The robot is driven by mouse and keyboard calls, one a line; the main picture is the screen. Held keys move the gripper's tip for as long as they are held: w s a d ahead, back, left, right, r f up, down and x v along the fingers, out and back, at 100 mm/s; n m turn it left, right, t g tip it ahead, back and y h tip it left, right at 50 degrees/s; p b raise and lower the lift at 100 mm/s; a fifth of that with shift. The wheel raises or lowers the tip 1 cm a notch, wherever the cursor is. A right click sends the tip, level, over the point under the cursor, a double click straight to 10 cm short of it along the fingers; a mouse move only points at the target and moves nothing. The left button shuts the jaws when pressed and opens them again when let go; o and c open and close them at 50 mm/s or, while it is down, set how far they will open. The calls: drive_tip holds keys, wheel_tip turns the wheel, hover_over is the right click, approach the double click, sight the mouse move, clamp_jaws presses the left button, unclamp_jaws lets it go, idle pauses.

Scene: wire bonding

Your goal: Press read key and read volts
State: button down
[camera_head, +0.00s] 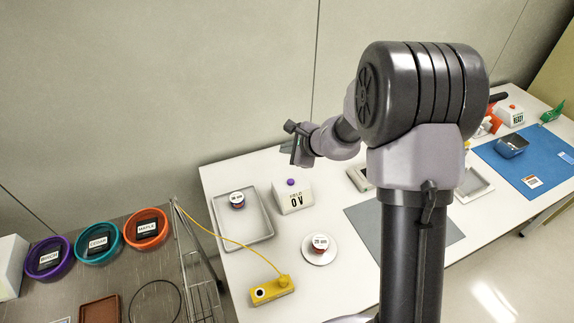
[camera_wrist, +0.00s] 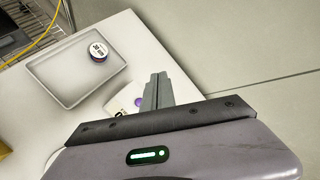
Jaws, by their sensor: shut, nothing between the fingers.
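The volt meter (camera_head: 293,199) is a white box on the white table, with a purple key (camera_head: 291,182) on top. Its front display reads 0 V. My gripper (camera_head: 293,152) is shut and empty, above the purple key and apart from it in the head view. In the wrist view my shut fingers (camera_wrist: 157,90) reach over the meter (camera_wrist: 122,103) and partly hide it. The purple key (camera_wrist: 138,102) shows just left of the fingertips.
A grey tray (camera_head: 269,233) holding a labelled spool (camera_head: 237,200) lies left of the meter. Another spool (camera_head: 320,243) stands on a white round plate (camera_head: 332,260) in front. A yellow device (camera_head: 272,291) with a cable sits at the table's front left. A wall stands close behind.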

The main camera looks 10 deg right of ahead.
drive_tip(key=m, duration=0.2)
hover_over(293, 183)
wheel_tip(293, 183, down, 4)
drive_tip(key=shift+w+f+h, duration=0.1)
drive_tip(key=shift+f+h, duration=0.05)
drive_tip(key=shift+h, duration=0.25)
wheel_tip(293, 183, down, 8)
drive_tip(key=b, duration=0.5)
drive_tip(key=shift+f+b, duration=0.15)
drive_tip(key=shift+b, duration=0.2)
drive_tip(key=shift+f+b, duration=0.3)
drive_tip(key=shift+b, duration=0.1)
idle(0.9)
drive_tip(key=shift+f+b, duration=0.4)
drive_tip(key=shift+b, duration=0.3)
